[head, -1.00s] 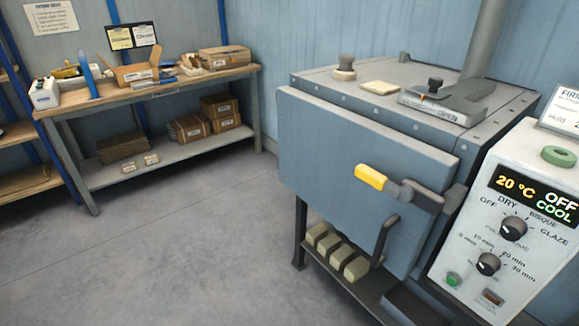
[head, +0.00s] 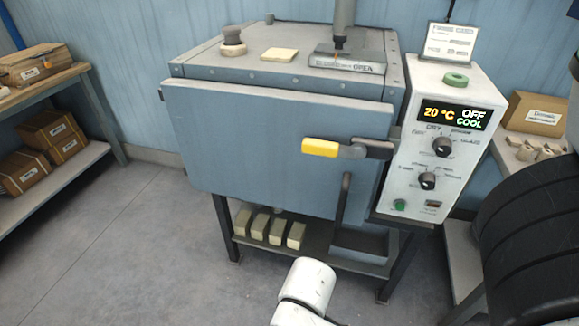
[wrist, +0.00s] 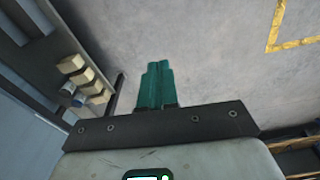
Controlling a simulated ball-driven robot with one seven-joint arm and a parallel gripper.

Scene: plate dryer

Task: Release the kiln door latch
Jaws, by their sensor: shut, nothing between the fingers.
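The kiln (head: 290,95) stands ahead in the head view, with its blue-grey door (head: 250,140) facing me and appearing shut. The door latch has a yellow grip (head: 320,147) pointing left and a dark pivot (head: 378,149) at the door's right edge; it lies nearly level. My gripper (wrist: 155,68) shows in the wrist view as teal fingers side by side, shut and empty, over the floor. The latch is not seen in the wrist view, and the fingers are not seen in the head view.
The control panel (head: 438,145) right of the kiln reads 20 °C, OFF, COOL. Pale bricks (head: 277,228) sit on the shelf under the kiln, and also show in the wrist view (wrist: 82,78). A workbench with boxes (head: 45,135) stands left. Floor (head: 130,240) at left is clear.

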